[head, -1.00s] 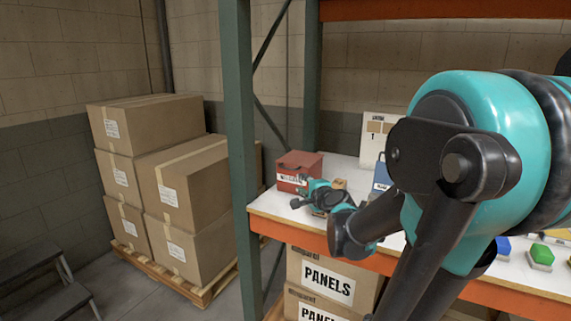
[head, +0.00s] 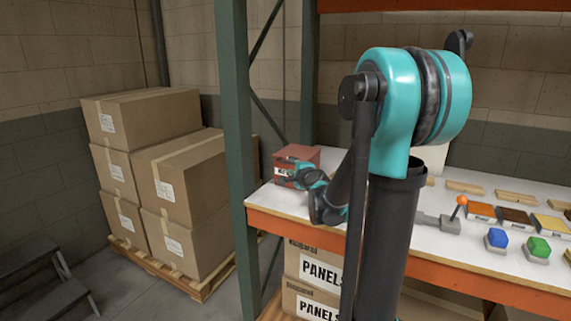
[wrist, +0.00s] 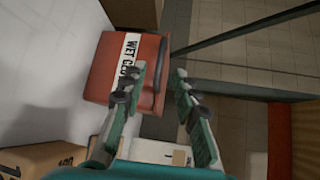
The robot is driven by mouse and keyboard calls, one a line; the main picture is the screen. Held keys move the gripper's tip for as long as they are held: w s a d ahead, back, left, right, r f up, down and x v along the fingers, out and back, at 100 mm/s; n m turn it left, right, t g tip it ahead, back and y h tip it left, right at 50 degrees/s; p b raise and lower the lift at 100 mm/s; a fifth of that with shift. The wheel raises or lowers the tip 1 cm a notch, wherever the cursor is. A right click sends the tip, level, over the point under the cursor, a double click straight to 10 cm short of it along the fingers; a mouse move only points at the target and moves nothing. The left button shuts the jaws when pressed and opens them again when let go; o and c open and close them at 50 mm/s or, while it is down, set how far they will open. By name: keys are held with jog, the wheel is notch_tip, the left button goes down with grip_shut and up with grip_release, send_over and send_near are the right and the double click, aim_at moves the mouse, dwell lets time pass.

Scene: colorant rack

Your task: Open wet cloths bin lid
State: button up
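The red wet cloths bin (head: 308,156) stands at the left end of the white shelf, next to the green post. In the wrist view the bin (wrist: 104,78) lies left of centre, with a white label reading "WET CL" that is partly covered by a finger. A dark strip runs along its right edge; its lid looks shut. My gripper (wrist: 160,72) is open and empty. Its left fingertip overlaps the label in the picture and its right fingertip is past the bin's right edge. I cannot tell whether they touch. In the head view my gripper (head: 284,170) partly hides the bin's front.
The green post (head: 238,140) and the orange shelf beam (head: 276,229) border the bin's place. A small cardboard box (wrist: 40,158) is near my gripper. Blue (head: 497,239) and green (head: 538,248) buttons and an orange-knobbed lever (head: 455,210) are farther right.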

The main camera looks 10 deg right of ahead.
aim_at(286, 162)
jog(key=x, duration=0.6)
jog(key=shift+w+f, duration=0.1)
jog(key=shift+w, duration=0.25)
grip_shut()
